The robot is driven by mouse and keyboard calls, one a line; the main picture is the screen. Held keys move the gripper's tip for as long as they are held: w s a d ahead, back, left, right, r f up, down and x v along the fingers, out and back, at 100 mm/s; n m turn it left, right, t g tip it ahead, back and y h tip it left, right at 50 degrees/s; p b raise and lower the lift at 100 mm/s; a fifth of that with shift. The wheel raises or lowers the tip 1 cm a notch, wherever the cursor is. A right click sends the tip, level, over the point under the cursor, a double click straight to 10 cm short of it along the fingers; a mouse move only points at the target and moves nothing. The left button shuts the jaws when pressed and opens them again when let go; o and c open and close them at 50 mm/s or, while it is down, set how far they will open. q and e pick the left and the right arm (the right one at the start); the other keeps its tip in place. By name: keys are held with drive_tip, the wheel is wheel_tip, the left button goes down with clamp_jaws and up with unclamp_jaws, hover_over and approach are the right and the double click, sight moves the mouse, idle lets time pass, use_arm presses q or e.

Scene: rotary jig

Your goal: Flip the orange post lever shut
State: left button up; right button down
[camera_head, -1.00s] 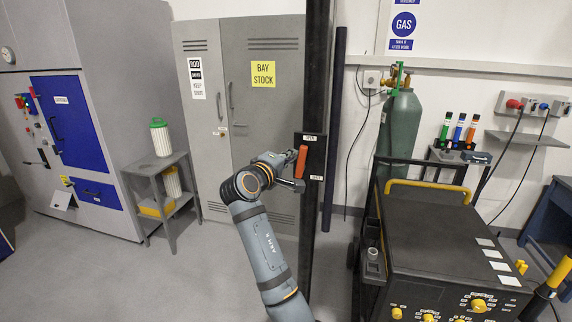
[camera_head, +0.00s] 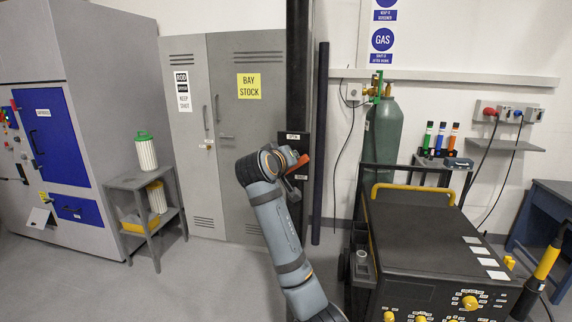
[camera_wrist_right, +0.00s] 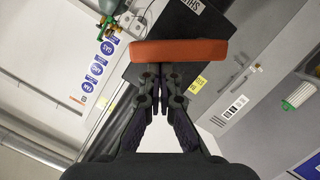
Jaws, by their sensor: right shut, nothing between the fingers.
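The orange lever (camera_head: 300,164) is on the dark post (camera_head: 299,60), tilted with its visible end up and to the right, between the OPEN label (camera_head: 293,137) above and a lower label. My right gripper (camera_head: 294,183) is at the lever, largely hidden behind my own wrist. In the right wrist view the lever (camera_wrist_right: 180,51) lies across the picture in front of a black plate (camera_wrist_right: 132,71). There my right gripper (camera_wrist_right: 160,76) is shut and empty, its fingertips at the lever's near edge; I cannot tell whether they touch. My left gripper is not in view.
Grey lockers (camera_head: 236,130) stand behind the post. A green gas cylinder (camera_head: 382,150) and a black cart (camera_head: 440,250) with a yellow handle stand at the right. A small grey table (camera_head: 140,182) stands at the left. The floor between is clear.

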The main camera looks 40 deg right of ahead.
use_arm(q)
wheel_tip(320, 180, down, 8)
drive_tip(key=b, duration=0.7)
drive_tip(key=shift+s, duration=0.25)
use_arm(e)
drive_tip(key=shift+s+d+f+m+t+y, duration=0.4)
drive_tip(key=shift+s+f+m, duration=0.3)
drive_tip(key=shift+m, duration=0.45)
drive_tip(key=shift+s+d+f+m+t+y, duration=0.3)
drive_tip(key=shift+s+d+f+m, duration=0.35)
drive_tip(key=shift+m, duration=0.5)
drive_tip(key=shift+w+a+f, duration=0.1)
drive_tip(key=shift+w, duration=0.05)
